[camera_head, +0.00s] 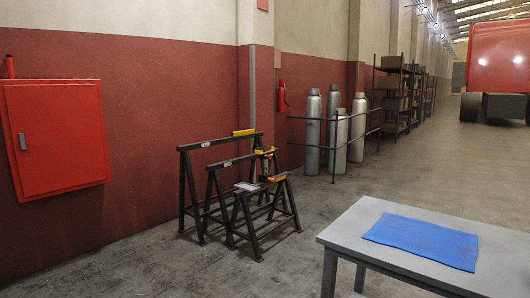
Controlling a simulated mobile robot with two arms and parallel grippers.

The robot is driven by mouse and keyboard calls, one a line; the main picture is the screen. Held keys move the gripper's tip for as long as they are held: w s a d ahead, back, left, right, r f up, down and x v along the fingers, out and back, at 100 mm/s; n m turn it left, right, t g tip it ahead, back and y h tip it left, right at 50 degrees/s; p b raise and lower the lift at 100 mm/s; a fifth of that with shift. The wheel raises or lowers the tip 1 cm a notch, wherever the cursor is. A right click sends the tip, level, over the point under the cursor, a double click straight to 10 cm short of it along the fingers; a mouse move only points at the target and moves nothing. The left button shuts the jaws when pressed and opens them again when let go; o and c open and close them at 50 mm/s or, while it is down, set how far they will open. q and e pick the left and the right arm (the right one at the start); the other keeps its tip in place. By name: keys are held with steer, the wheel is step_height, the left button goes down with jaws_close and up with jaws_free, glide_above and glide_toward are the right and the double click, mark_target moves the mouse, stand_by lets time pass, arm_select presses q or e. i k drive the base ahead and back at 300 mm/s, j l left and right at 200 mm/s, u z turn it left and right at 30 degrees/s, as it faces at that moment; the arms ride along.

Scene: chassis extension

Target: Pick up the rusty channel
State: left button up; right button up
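I cannot make out a rusty channel in the head view. Neither of my grippers shows in this view. Dark metal sawhorses (238,183) stand close together on the floor near the red wall, left of the middle. Their top bars carry small yellow and orange parts, and a small pale item lies on the nearest one. A grey table (335,236) stands at the lower right, cut off by the picture's edge. A blue mat (422,240) lies flat on it, and I see nothing on the mat.
A red cabinet (57,136) hangs on the left wall. Several grey gas cylinders (313,132) stand behind a rail. Dark shelves (391,97) line the wall further back. A red vehicle (497,60) is at the far right. The floor (290,262) between sawhorses and table is clear.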

mark_target(265, 149)
steer(key=i+u, duration=0.3)
steer(key=i, duration=0.4)
steer(key=i+u, duration=0.15)
steer(key=i, duration=0.55)
steer(key=i+u, duration=0.2)
steer(key=i, duration=0.5)
steer(key=i+l+u, duration=0.15)
steer(key=i, duration=0.55)
steer(key=i+z, duration=0.3)
steer(key=i, duration=0.2)
steer(key=i+j+z, duration=0.15)
steer(key=i+z, duration=0.2)
steer(key=i, duration=0.15)
steer(key=i+l+z, duration=0.15)
steer(key=i+z, duration=1.05)
